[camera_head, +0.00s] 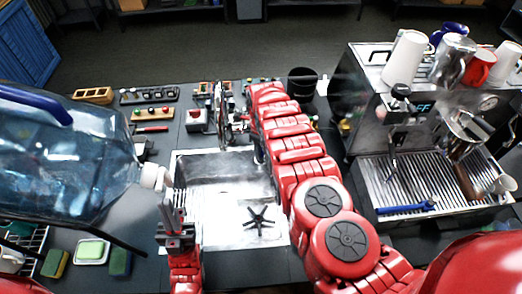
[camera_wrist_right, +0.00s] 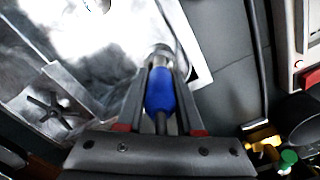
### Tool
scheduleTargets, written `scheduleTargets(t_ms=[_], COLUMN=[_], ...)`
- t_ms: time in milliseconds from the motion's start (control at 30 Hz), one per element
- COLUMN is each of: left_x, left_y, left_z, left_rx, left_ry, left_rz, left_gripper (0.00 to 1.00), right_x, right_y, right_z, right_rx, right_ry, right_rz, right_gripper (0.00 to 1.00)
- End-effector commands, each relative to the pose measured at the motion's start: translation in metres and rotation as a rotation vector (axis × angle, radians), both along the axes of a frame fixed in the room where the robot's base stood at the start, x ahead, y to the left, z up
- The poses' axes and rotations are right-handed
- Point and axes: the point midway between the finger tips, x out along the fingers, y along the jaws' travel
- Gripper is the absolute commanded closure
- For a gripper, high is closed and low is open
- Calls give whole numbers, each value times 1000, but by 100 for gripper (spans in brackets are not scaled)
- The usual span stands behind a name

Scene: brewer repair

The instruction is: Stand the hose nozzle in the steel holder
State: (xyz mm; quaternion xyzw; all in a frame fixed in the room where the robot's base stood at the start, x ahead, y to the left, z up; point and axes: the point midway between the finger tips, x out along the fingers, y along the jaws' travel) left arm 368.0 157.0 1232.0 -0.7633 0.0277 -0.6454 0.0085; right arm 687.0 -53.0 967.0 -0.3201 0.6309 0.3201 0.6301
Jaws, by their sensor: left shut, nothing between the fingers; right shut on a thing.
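The hose nozzle has a blue grip (camera_wrist_right: 160,94) and a metal end (camera_wrist_right: 160,56). My right gripper (camera_wrist_right: 160,78) is shut around the blue grip in the right wrist view, with the metal end pointing away from the gripper. In the head view my red right arm reaches over the sink's right side and mostly hides this gripper. My left gripper (camera_head: 172,208) is shut and empty at the sink's front left, close to the large bottle's white cap; I cannot tell whether they touch. I cannot clearly make out the steel holder in either view.
The steel sink (camera_head: 225,168) has a black star-shaped piece (camera_head: 260,217) in front. A large blue bottle (camera_head: 65,155) lies at left. The espresso machine (camera_head: 352,100) stands at right with cups on top. Trays and small parts line the back; a black bin (camera_head: 302,83) stands there.

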Motion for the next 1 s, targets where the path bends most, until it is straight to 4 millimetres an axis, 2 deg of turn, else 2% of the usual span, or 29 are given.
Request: scheduleTargets(t_ms=[933, 967, 1000], left_x=[0, 0, 0], left_y=[0, 0, 0], left_z=[-11, -11, -12], left_rx=[0, 0, -1], left_ry=[2, 2, 3], left_rz=[0, 0, 0], left_gripper=[100, 100, 100], right_x=[0, 0, 0], right_y=[0, 0, 0], right_z=[-9, -10, -10], right_rx=[1, 1, 1], right_ry=[-1, -1, -1], right_rz=[0, 0, 0], right_gripper=[100, 63, 56])
